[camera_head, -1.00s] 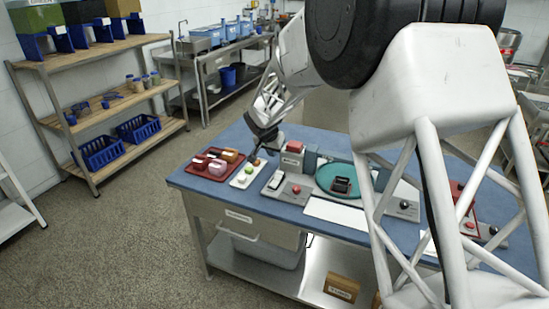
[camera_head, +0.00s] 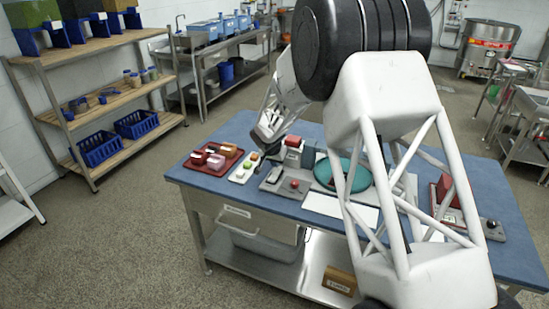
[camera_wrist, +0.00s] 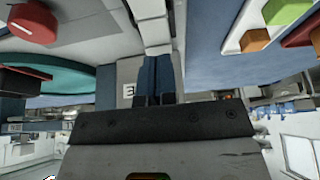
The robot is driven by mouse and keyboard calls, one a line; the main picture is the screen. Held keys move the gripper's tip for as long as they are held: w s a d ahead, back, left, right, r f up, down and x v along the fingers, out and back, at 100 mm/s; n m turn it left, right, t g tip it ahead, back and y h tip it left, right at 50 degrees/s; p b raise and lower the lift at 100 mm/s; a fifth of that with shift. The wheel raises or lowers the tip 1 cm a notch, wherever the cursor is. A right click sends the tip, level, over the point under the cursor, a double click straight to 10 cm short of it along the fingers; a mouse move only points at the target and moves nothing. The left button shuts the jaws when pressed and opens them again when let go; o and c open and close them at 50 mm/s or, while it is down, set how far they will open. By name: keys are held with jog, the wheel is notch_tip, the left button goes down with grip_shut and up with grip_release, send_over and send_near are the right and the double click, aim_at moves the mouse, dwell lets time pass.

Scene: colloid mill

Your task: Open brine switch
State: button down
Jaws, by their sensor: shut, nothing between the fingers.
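A grey control plate (camera_head: 287,187) on the blue table carries a pale switch-like block (camera_head: 274,175) and a red round button (camera_head: 295,184). I cannot read any label naming the brine switch. My gripper (camera_head: 263,160) is low over the table, between the plate and the white tray. In the wrist view my gripper (camera_wrist: 157,62) is shut and empty, its dark blue fingers together. A pale switch-like piece (camera_wrist: 152,28) lies just beyond the fingertips; I cannot tell whether they touch. The red button (camera_wrist: 32,22) is at the upper left.
A white tray (camera_head: 236,179) with small coloured pieces and a red tray (camera_head: 203,169) with blocks stand left of the plate. A teal disc (camera_head: 325,172) is to its right. Another small panel (camera_head: 490,229) is at the far right. The table's front edge is close.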

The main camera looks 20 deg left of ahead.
aim_at(275, 173)
jog(key=shift+x, duration=1.15)
jog(key=shift+w+f+g, duration=0.15)
jog(key=shift+w+g, duration=0.1)
jog(key=shift+g, duration=0.25)
jog(key=shift+w+f+g, duration=0.15)
jog(key=shift+w+g, duration=0.1)
jog(key=shift+g, duration=0.45)
jog(key=shift+w+f, duration=0.15)
jog(key=shift+f, duration=0.05)
jog(key=shift+r, duration=0.15)
jog(key=shift+s+r, duration=0.2)
jog(key=shift+s, duration=0.5)
